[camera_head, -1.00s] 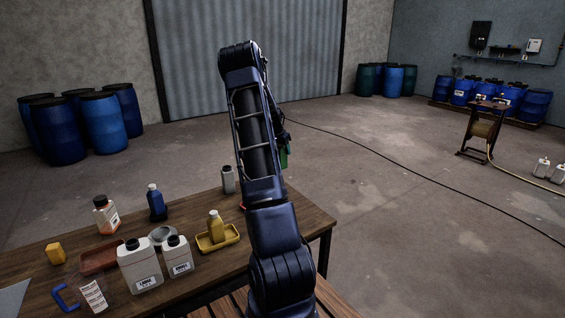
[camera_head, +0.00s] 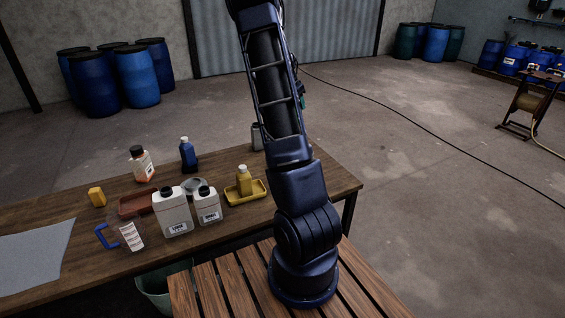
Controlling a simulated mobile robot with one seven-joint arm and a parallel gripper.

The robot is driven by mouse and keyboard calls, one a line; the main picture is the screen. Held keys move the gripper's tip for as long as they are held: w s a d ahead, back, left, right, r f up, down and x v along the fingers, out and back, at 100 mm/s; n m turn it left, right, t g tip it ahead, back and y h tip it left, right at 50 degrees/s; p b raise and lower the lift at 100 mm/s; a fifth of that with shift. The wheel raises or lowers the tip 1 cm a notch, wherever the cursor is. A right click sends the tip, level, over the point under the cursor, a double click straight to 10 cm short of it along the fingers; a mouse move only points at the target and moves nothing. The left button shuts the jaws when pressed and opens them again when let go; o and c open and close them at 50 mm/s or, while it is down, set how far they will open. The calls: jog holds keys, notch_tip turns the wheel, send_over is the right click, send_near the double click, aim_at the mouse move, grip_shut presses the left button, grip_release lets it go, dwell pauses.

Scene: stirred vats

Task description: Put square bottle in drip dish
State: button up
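I cannot tell for sure which item is the square bottle. A yellow bottle (camera_head: 244,181) stands upright in a shallow yellow dish (camera_head: 260,196) on the wooden table. A grey bottle (camera_head: 257,137) stands at the table's back, partly behind my arm. A blue bottle (camera_head: 188,154) and a white bottle with orange contents (camera_head: 142,164) stand further left. An empty-looking red-brown tray (camera_head: 136,204) lies behind the white jugs. Either shallow tray could be the drip dish. My gripper is not visible; my arm rises out of the top of the picture.
A grey sheet (camera_head: 32,258) lies left. A slatted bench (camera_head: 215,290) is in front.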

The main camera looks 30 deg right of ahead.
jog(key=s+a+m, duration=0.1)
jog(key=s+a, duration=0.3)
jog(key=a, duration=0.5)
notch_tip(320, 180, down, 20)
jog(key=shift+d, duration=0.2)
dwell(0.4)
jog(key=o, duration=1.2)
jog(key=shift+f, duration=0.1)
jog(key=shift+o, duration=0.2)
